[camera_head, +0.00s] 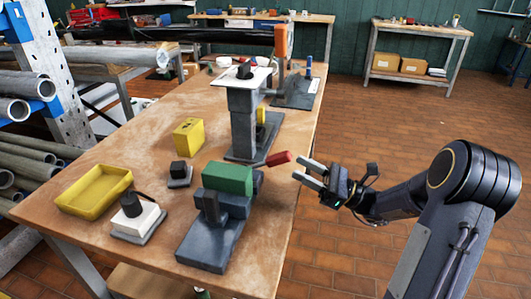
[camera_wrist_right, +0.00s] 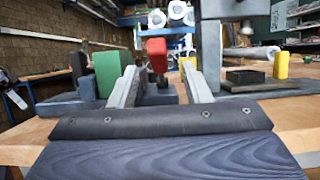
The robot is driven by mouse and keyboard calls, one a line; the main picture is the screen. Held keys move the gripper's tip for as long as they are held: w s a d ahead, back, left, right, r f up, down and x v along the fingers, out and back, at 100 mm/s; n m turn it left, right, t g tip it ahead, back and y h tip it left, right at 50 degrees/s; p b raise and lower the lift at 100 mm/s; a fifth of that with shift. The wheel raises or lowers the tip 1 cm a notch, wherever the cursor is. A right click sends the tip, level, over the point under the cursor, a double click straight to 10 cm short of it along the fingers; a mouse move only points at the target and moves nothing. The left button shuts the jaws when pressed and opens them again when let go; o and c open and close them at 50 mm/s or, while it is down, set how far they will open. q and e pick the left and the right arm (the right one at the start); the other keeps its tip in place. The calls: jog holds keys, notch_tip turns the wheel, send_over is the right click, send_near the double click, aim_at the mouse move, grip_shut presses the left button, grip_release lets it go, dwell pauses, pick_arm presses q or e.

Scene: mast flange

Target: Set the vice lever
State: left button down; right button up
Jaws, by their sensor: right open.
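The vice (camera_head: 215,225) is a dark grey body with a green block (camera_head: 228,178) on it, near the table's right edge. Its lever ends in a red handle (camera_head: 279,158) that sticks out to the right and tilts slightly up. My right gripper (camera_head: 304,171) is open and empty, just right of the red handle and apart from it. In the right wrist view the red handle (camera_wrist_right: 157,54) shows between and beyond the two fingers (camera_wrist_right: 160,70), with the green block (camera_wrist_right: 113,70) behind the left finger. My left gripper is not in view.
A grey post with a white plate (camera_head: 228,77) stands behind the vice. A yellow tray (camera_head: 95,190), a yellow box (camera_head: 188,136) and small dark-topped blocks (camera_head: 136,217) occupy the table's left side. The wooden table (camera_head: 270,225) is bare right of the vice. Pipes fill a rack at left.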

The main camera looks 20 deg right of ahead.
aim_at(279, 154)
jog(key=x, duration=0.7)
jog(key=shift+a, duration=0.2)
jog(key=shift+c, duration=0.3)
grip_shut()
